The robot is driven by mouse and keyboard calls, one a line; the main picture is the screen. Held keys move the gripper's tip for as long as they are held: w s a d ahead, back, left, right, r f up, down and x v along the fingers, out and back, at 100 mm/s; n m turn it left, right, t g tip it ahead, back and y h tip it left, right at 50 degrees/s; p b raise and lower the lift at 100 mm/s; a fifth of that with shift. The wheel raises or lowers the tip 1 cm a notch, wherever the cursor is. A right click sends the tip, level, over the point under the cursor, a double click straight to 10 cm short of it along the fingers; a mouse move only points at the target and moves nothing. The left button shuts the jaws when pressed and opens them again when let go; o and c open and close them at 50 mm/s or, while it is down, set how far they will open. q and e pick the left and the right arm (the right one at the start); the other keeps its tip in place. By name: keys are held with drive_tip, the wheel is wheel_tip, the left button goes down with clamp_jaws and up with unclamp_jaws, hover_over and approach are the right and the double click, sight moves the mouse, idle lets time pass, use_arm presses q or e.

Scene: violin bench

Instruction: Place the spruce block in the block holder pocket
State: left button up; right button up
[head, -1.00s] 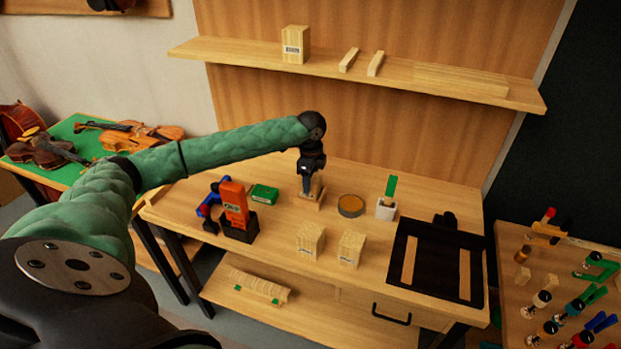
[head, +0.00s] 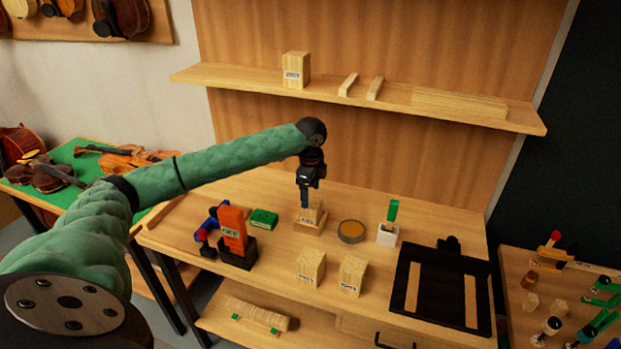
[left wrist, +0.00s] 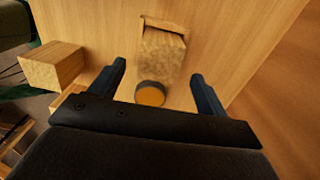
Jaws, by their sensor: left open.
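A pale wooden block (head: 313,212) with a small label stands upright in the pocket of the low wooden block holder (head: 309,227) on the bench; the label is too small to read. My left gripper (head: 305,202) is at the block's top and partly covers it in the head view. In the left wrist view, the left gripper (left wrist: 158,70) is open, its two dark fingers apart. The block (left wrist: 160,55) shows beyond and between them, with part of the holder (left wrist: 166,22) behind it. My right gripper is not in view.
Two similar blocks (head: 310,268) (head: 352,275) stand at the bench front. An orange box (head: 232,230) and green box (head: 264,219) are left of the holder; a round tin (head: 351,231) and white cup (head: 387,235) are right. A shelf (head: 370,97) runs above.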

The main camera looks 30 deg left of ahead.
use_arm(q)
wheel_tip(320, 180, up, 5)
drive_tip(key=shift+r+b, duration=0.1)
drive_tip(key=shift+b, duration=0.7)
drive_tip(key=shift+r, duration=0.85)
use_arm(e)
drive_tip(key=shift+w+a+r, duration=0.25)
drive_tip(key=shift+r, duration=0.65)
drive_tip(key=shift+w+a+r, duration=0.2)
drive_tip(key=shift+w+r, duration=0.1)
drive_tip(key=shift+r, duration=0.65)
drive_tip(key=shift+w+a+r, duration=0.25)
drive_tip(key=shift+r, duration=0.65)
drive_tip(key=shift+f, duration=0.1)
